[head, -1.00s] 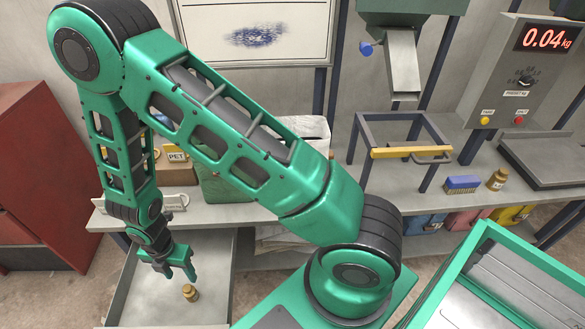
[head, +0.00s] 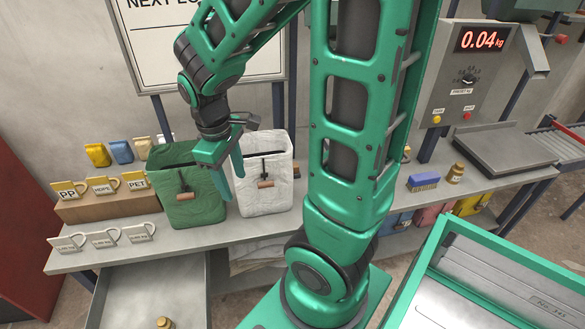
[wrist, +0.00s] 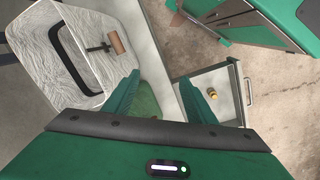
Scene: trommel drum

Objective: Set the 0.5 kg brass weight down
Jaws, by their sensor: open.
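A small brass weight (head: 165,323) stands in the grey tray (head: 140,290) below the bench, at the bottom edge of the head view. It also shows in the wrist view (wrist: 211,93), upright on the tray floor. A second brass weight (head: 455,174) stands on the bench at the right; I cannot read which is the 0.5 kg one. My gripper (head: 223,168) is open and empty. It is above the bench, in front of the green bag (head: 190,212) and white bag (head: 262,205), well apart from both weights. Its fingers show spread in the wrist view (wrist: 158,100).
Labelled tags and small packets stand at the left of the bench. A blue brush (head: 423,182) lies beside the right-hand weight. A scale plate (head: 500,150) stands under a display reading 0.04 kg. A green-framed bin (head: 440,260) is at the lower right.

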